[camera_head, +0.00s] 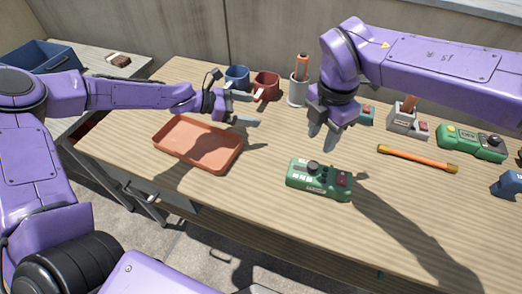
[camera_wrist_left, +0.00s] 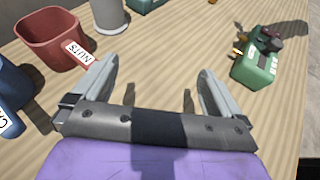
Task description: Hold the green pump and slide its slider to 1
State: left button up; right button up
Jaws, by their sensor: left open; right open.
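A green device (camera_head: 319,178) with a black knob, small buttons and a red part lies at the front middle of the table. A longer green device (camera_head: 470,143) with a dark knob lies at the right. I cannot tell which is the pump, nor read a slider setting. One green device (camera_wrist_left: 256,66) shows at the right of the left wrist view. My left gripper (camera_head: 252,108) is open and empty, above the table behind the orange tray. My right gripper (camera_head: 322,138) points down, open and empty, above and behind the front green device, apart from it.
The orange tray (camera_head: 190,157) is at the left. Blue (camera_head: 237,77) and red (camera_head: 266,85) bins and a grey cup (camera_head: 298,90) stand behind. A grey device (camera_head: 405,120), an orange bar (camera_head: 417,158) and a blue object (camera_head: 508,184) are at the right. The front right is clear.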

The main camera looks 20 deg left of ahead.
aim_at(314, 164)
pick_arm(q)
jog(key=s+d+m+g, duration=0.2)
jog(key=s+d, duration=0.1)
jog(key=s, duration=0.1)
jog(key=s+d+f+m+g+h, duration=0.1)
jog(key=s+d+g, duration=0.1)
jog(key=s+d, duration=0.1)
jog(key=s+d+f+m+g+h, duration=0.1)
jog(key=s+d+m+g, duration=0.1)
jog(key=s+d, duration=0.1)
jog(key=shift+s+d+f+m+g, duration=0.15)
jog(key=shift+s, duration=0.3)
jog(key=shift+s+d+f+m+g, duration=0.1)
jog(key=shift+s+m+g, duration=0.05)
jog(key=shift+s, duration=0.25)
jog(key=x, duration=1)
jog(key=shift+d, duration=0.1)
jog(key=shift+r, duration=0.1)
jog(key=c, duration=1.2)
jog(key=shift+c, duration=1.2)
pick_arm(e)
jog(key=shift+o, duration=1.3)
jog(key=shift+m, duration=0.5)
notch_tip(314, 164, down, 10)
jog(key=shift+r, duration=0.15)
